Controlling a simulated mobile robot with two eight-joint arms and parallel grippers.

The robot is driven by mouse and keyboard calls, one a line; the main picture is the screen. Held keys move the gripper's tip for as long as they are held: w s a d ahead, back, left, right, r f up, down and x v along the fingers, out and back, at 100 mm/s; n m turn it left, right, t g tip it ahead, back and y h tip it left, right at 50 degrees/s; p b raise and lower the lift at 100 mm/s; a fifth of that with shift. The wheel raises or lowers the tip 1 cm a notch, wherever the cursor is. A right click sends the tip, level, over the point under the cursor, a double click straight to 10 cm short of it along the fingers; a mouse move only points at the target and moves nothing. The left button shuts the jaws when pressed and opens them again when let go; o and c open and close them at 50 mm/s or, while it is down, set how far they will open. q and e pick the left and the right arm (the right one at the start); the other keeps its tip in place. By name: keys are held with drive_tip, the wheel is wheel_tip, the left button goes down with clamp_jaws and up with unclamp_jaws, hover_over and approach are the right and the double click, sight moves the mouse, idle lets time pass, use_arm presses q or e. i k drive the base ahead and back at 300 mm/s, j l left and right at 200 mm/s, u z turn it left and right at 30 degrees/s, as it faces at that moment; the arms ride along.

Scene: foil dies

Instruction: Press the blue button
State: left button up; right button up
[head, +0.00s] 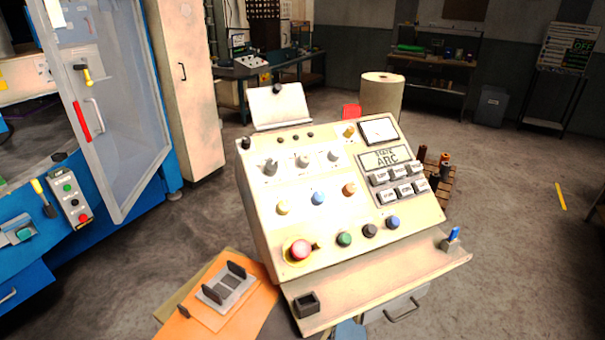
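A sloped cream control console (350,258) stands in the middle of the head view. A dark blue button (392,222) sits at the right end of its lower row, beside a black button (369,230) and a green button (344,239). A lighter blue round cap (318,198) sits in the row above, between a yellow and an orange one; whether it is a lamp or a button I cannot tell. My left gripper (226,283), on an orange body, is below and left of the console, with its two dark fingers apart and empty. My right gripper is not in view.
A red emergency stop (301,250) sits left of the green button. A ledge (380,289) juts from the console's front, with a blue-topped object (454,236) at its right end. A blue machine with an open clear door (115,125) stands at left.

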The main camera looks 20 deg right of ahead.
sight(395, 222)
drive_tip(key=z, duration=1.15)
